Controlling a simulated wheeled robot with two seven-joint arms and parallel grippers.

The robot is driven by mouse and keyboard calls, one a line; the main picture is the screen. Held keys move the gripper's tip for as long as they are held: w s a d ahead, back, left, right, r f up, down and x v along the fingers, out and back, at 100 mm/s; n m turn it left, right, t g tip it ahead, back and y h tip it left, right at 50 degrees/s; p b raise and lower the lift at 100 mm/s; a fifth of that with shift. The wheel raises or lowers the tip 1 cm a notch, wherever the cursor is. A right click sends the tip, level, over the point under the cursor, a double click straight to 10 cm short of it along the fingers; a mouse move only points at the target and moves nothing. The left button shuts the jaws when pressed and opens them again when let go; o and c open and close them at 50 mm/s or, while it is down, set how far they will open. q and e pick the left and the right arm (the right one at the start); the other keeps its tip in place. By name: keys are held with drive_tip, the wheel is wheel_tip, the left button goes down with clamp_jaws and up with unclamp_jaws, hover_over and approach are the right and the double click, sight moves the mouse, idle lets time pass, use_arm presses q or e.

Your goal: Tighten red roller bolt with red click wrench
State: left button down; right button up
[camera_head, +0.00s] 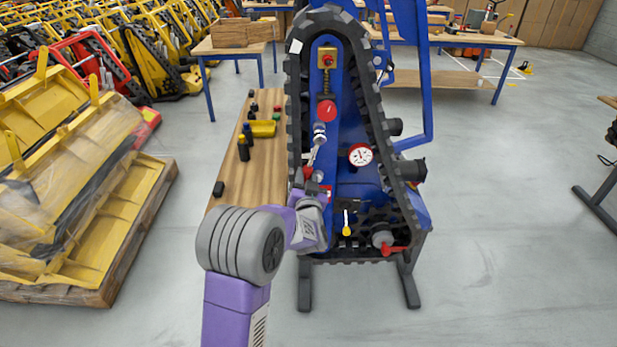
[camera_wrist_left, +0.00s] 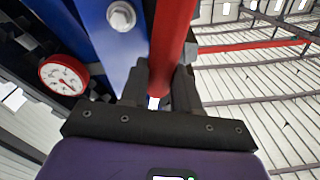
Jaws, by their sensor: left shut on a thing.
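My left gripper (camera_head: 311,190) is at the lower left of the blue track carrier (camera_head: 347,130). In the left wrist view the jaws (camera_wrist_left: 160,88) are shut around a red bar-like handle (camera_wrist_left: 172,40), which looks like the red click wrench. In the head view a slim silver shaft (camera_head: 314,152) runs up from a red part (camera_head: 308,173) by the gripper towards a red roller (camera_head: 326,110). I cannot tell whether the shaft's upper end is seated on the roller's bolt. A silver hex bolt (camera_wrist_left: 121,16) shows on blue metal beside the handle. My right gripper is out of view.
A dial gauge (camera_head: 360,155) sits on the carrier, also in the left wrist view (camera_wrist_left: 63,75). A black track surrounds the frame.

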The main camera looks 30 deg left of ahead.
use_arm(q)
drive_tip(key=shift+s+a+r+m+p, duration=0.15)
drive_tip(key=shift+s+a+m+p, duration=0.15)
drive_tip(key=shift+a+m+p, duration=0.25)
drive_tip(key=shift+s+a+r+m+p, duration=0.3)
drive_tip(key=shift+a+m+p, duration=0.1)
drive_tip(key=shift+m, duration=0.25)
drive_tip(key=shift+s+a+r+m+p, duration=0.3)
drive_tip(key=shift+a+m+p, duration=0.2)
drive_tip(key=shift+m, duration=0.1)
idle(0.4)
drive_tip(key=shift+s+a+r+m+p, duration=0.3)
drive_tip(key=shift+a+m+p, duration=0.1)
drive_tip(key=shift+m+p, duration=0.2)
